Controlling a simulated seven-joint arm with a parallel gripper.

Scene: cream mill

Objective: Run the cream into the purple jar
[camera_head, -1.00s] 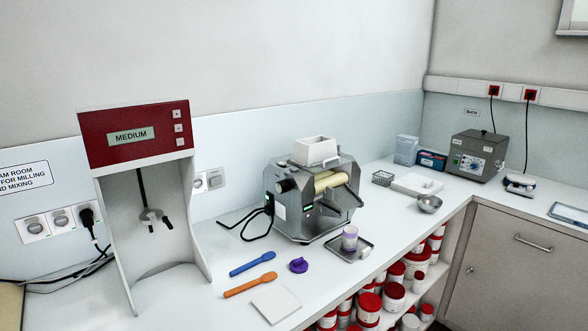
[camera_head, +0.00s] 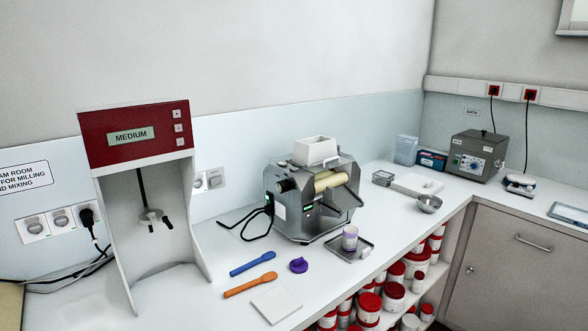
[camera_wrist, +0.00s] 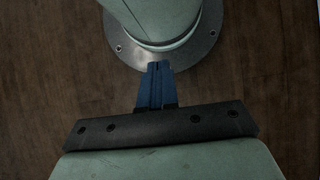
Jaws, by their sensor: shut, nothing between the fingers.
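The purple jar (camera_head: 349,238), whitish with purple bands, stands upright on a small grey tray (camera_head: 366,252) in front of the mill. The steel roller mill (camera_head: 290,205) has cream-coloured rollers (camera_head: 331,180), a white hopper (camera_head: 315,150) on top and a small green light on its side. A purple lid (camera_head: 298,265) lies on the counter left of the jar. I cannot see inside the jar or the hopper. My gripper (camera_wrist: 160,68) shows only in the wrist view, its blue fingers together and empty, near a round metal flange over brown wood.
A blue spatula (camera_head: 252,264) and an orange spatula (camera_head: 250,286) lie beside a white square tile (camera_head: 276,304). The red-topped mixer (camera_head: 133,135) stands at left. A steel bowl (camera_head: 429,204) sits right of the mill. Open shelves with red-lidded tubs are below the counter edge.

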